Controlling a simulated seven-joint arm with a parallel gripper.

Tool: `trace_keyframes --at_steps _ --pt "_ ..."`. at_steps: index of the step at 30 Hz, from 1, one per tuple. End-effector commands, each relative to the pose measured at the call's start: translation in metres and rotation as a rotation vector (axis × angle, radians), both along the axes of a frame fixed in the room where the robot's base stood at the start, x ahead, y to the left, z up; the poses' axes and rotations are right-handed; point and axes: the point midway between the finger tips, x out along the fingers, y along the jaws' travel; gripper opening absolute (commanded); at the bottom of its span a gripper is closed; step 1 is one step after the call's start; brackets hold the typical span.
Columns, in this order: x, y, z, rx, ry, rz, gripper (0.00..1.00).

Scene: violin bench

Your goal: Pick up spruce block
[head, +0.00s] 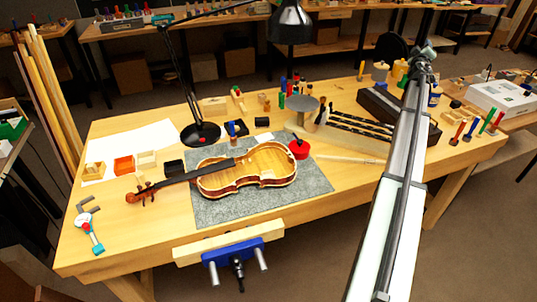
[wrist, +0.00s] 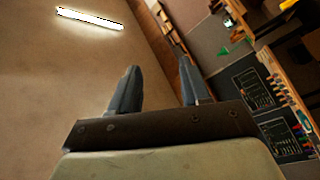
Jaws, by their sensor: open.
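Several pale wooden pieces lie on the bench. One pale block (head: 213,106) lies at the back, left of centre; I cannot tell for sure whether it is the spruce block. My gripper (wrist: 156,72) is open and empty in the wrist view, its two dark fingers apart. That view faces a wall and a lamp, and no block shows between the fingers. In the head view my arm reaches up over the right of the bench, far from the pale block; its fingers are not clear there.
A violin (head: 250,170) lies on a grey mat (head: 310,182) at mid-bench. A black desk lamp (head: 201,134) stands behind it. A red round container (head: 299,149), small trays and a dark case (head: 385,100) take up room. The bench's front right is clear.

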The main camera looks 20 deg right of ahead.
Motion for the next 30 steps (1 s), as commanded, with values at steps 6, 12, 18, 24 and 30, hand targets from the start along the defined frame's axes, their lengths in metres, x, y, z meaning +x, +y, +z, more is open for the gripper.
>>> trace_keyframes --at_steps 6,12,18,24,30 --pt "0.072 0.085 -0.006 0.235 -0.146 0.004 0.47" --pt "0.127 0.169 -0.024 0.475 -0.254 -0.005 0.47" --pt "0.172 0.265 -0.048 0.723 -0.327 -0.029 0.47" --pt "0.205 0.371 -0.075 0.968 -0.363 -0.07 0.47" --pt "0.223 0.486 -0.104 1.205 -0.36 -0.138 0.47"
